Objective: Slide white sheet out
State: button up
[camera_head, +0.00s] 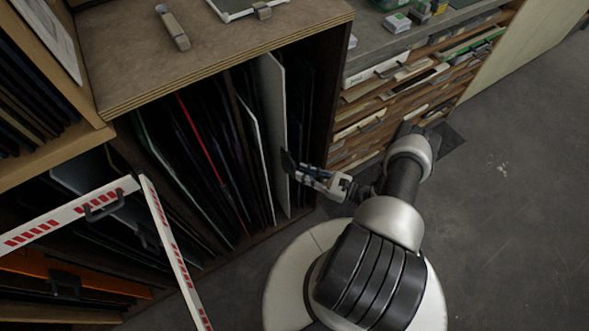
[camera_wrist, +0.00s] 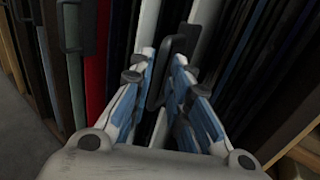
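The white sheet (camera_head: 273,125) stands upright on edge in the open rack, near the rack's right side, its pale edge facing out. In the wrist view, a white sheet (camera_wrist: 205,20) shows beyond the right finger. I cannot tell whether either finger touches the handle. The handle seems to be on the front edge of a white sheet; my fingers partly hide the join.
Dark sheets and a red sheet (camera_head: 196,135) stand to the left in the rack (camera_head: 220,60). A red-and-white striped frame (camera_head: 165,235) is at lower left. Shallow drawers (camera_head: 400,90) are on the right. Open grey floor (camera_head: 510,200) lies to the right of my base.

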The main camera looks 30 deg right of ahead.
aim_at(294, 170)
jog(key=shift+x, duration=2.1)
jog(key=shift+c, duration=0.2)
grip_shut()
